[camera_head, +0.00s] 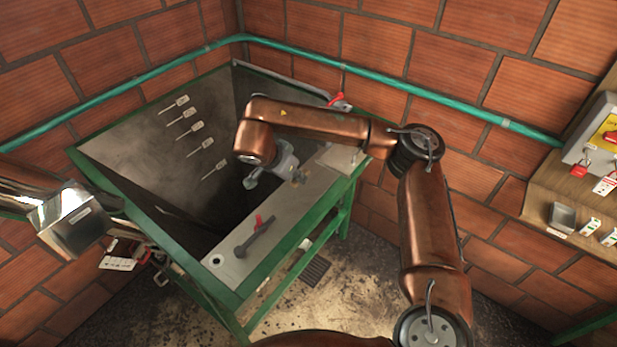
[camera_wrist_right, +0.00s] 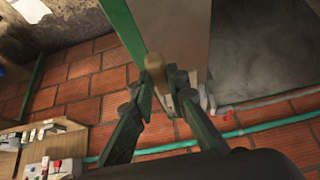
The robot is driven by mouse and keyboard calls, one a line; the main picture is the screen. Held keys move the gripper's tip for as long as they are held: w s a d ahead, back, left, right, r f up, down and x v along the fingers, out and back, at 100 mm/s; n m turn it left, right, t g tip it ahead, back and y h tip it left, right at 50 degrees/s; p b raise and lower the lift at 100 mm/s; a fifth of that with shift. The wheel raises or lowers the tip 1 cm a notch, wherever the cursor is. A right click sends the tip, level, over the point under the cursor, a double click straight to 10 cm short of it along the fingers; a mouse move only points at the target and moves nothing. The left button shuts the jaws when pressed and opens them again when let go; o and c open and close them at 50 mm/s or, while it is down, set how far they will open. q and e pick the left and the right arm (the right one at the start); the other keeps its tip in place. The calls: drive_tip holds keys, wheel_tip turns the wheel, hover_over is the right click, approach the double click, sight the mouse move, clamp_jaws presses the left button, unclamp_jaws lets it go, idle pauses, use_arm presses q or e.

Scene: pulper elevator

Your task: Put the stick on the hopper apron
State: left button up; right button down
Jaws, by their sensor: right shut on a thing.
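The hopper is a green-framed box with a dark, deep opening. Its apron (camera_head: 285,222) is a flat grey strip along the near right side, and it also shows in the right wrist view (camera_wrist_right: 170,25). My right gripper (camera_head: 278,179) is over the opening beside the apron's inner edge. It is shut on the stick (camera_head: 300,177), a short brown piece whose end shows between the fingers in the right wrist view (camera_wrist_right: 156,70). Most of the stick is hidden by the fingers. I cannot tell whether it touches the apron. My left gripper is not in view.
A black lever with a red part (camera_head: 256,237) lies on the apron's near part, by a round hole. Several pale tags (camera_head: 190,128) mark the hopper's inner wall. A wooden shelf (camera_head: 550,205) with padlocks is at right.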

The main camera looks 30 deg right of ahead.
drive_tip(key=w+d+f, duration=0.2)
drive_tip(key=d, duration=0.1)
drive_tip(key=w+d+f+p, duration=0.1)
drive_tip(key=w+d+f, duration=0.1)
drive_tip(key=d+f, duration=0.1)
drive_tip(key=w+d+f+p, duration=0.1)
drive_tip(key=w+d+f, duration=0.1)
drive_tip(key=shift+d+f, duration=0.35)
drive_tip(key=shift+d, duration=0.05)
drive_tip(key=shift+w+d+f, duration=0.15)
drive_tip(key=shift+f, duration=0.05)
drive_tip(key=shift+w+d+f, duration=0.15)
drive_tip(key=shift+d+f, duration=0.15)
drive_tip(key=shift+f, duration=0.2)
wheel_tip(320, 180, down, 2)
drive_tip(key=shift+f+p, duration=0.2)
drive_tip(key=shift+p, duration=0.45)
drive_tip(key=shift+f, duration=0.3)
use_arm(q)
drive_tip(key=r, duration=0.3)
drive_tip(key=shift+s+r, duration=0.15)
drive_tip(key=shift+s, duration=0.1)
use_arm(e)
drive_tip(key=shift+f, duration=0.1)
